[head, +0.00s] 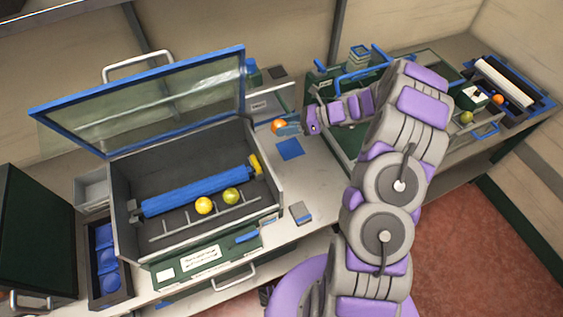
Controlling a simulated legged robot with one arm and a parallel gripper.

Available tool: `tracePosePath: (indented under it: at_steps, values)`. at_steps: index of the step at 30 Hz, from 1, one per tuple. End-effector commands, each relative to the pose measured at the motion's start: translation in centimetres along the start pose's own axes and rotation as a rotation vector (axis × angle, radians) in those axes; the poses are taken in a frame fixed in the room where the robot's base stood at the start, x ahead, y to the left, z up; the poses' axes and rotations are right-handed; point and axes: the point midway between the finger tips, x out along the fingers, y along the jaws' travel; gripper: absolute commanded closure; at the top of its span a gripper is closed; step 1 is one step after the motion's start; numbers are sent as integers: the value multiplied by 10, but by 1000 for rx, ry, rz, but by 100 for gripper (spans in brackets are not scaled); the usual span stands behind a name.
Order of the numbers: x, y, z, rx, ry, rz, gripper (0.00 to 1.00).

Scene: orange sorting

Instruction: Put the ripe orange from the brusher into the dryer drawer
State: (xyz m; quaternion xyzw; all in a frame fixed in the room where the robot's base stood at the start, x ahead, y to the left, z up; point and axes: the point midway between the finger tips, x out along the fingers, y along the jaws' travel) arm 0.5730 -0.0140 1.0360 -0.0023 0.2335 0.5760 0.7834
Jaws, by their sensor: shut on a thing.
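My gripper (284,127) is shut on an orange fruit (278,125), the ripe orange, and holds it to the right of the open box. This box, which looks like the brusher (272,208), has a blue roller (195,191) and a raised blue-framed clear lid (150,100). A green machine with blue bars (318,85) stands behind my arm and may be the dryer. My arm hides part of it, and I cannot tell how its drawer stands.
A blue square (290,148) and a small grey block (300,212) lie on the counter (320,190). At the far right, a blue-framed unit with a white roller (503,82) has another orange (498,99) and a greenish fruit (466,117) nearby. A dark tray (123,295) stands at left.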

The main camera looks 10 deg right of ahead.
Motion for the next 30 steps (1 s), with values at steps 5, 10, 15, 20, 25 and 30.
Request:
tracePosePath:
  at_steps: [5,10,15,20,25,30]
  values:
    - [8,-6,-20,5,0,1,81]
    - [23,-16,-57,6,0,1,81]
    - [38,-26,-93,6,0,0,81]
    - [47,-34,-116,4,-1,-1,81]
    - [51,-37,-123,-1,0,-2,81]
    - [57,-41,-139,3,1,0,81]
